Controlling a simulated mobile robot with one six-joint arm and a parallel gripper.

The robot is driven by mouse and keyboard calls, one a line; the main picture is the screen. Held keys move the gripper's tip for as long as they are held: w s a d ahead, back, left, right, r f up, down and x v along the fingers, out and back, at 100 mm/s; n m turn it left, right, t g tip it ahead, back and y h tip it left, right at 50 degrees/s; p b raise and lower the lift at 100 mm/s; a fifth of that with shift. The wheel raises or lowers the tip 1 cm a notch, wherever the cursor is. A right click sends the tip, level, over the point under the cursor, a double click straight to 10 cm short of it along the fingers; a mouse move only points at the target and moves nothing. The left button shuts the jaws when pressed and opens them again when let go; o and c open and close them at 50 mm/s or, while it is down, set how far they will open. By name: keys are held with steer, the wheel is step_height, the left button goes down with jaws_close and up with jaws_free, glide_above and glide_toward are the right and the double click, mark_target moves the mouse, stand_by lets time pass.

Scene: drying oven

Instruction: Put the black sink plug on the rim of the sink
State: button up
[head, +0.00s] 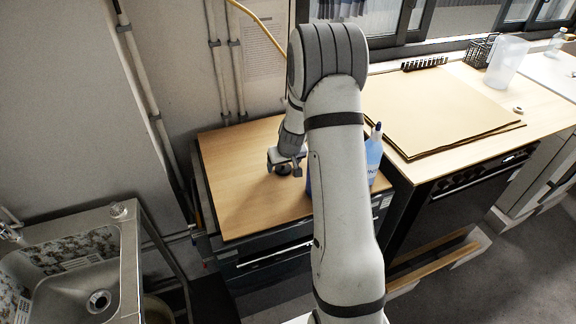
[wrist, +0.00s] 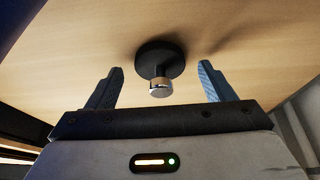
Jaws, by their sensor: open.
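The black sink plug (wrist: 160,58), a round disc with a silver knob, sits on the wooden counter top. In the wrist view it lies between and just beyond the two blue fingertips of my gripper (wrist: 160,85), with a gap on each side. My gripper is open and empty. In the head view my gripper (head: 285,160) is low over the counter, and the plug (head: 283,169) shows as a dark spot under it, partly hidden. The metal sink (head: 128,255) is at the lower left, its flat rim facing the counter.
A blue bottle (head: 374,155) stands on the wooden counter (head: 235,175), right of my gripper and partly behind my arm. A gap with a dark frame lies between counter and sink. Brown boards (head: 440,105), a clear container (head: 506,62) and a black basket (head: 479,52) are at right.

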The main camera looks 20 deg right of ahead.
steer(key=shift+f, duration=0.2)
steer(key=shift+c, duration=0.6)
steer(key=c, duration=1.1)
